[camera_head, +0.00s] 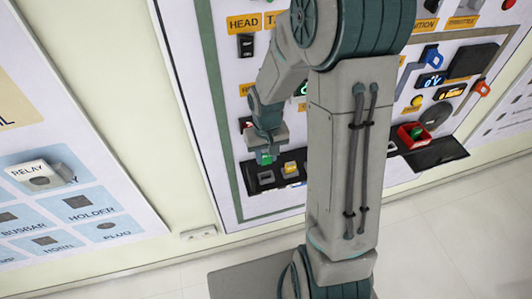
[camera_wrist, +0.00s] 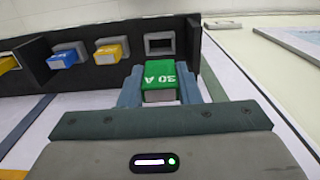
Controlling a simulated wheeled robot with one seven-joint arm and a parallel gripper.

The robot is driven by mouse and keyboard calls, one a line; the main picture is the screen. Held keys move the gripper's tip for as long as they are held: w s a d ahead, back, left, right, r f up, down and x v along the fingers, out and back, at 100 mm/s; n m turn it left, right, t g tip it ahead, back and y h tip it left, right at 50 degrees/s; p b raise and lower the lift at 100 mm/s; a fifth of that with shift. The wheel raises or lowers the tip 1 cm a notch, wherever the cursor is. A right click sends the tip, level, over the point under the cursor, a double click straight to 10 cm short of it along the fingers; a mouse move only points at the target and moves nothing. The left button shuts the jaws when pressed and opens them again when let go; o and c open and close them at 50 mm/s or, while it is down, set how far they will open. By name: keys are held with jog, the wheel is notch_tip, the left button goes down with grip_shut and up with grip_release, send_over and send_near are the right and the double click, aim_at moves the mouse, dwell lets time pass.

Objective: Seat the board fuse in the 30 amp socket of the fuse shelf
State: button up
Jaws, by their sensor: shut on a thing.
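The board fuse (camera_wrist: 158,80) is a green block marked "30 A". In the wrist view it sits between the two fingers of my gripper (camera_wrist: 160,92), which is shut on it. The fuse shelf (camera_wrist: 93,76) is a dark strip across the top of that view. An empty framed socket (camera_wrist: 160,44) lies just beyond the fuse, nearly in line with it; the fuse is outside it. In the head view my gripper (camera_head: 266,143) holds the green fuse (camera_head: 264,158) close to the left end of the shelf (camera_head: 268,188). The socket's label is not readable.
Yellow (camera_wrist: 108,54) and blue (camera_wrist: 62,59) fuses fill neighbouring sockets in the wrist view. My arm hides the panel's middle. The floor (camera_head: 440,235) is clear.

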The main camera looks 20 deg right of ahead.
aim_at(266, 164)
jog(key=shift+f+b, duration=2.5)
jog(key=shift+f, duration=0.4)
jog(key=shift+f+b, duration=1.2)
jog(key=shift+b, duration=0.2)
jog(key=shift+r, duration=0.2)
jog(key=shift+r+p, duration=0.7)
jog(key=shift+r, duration=0.05)
jog(key=shift+f+b, duration=0.9)
jog(key=shift+b, duration=0.15)
dwell(1.0)
jog(key=o, duration=1.1)
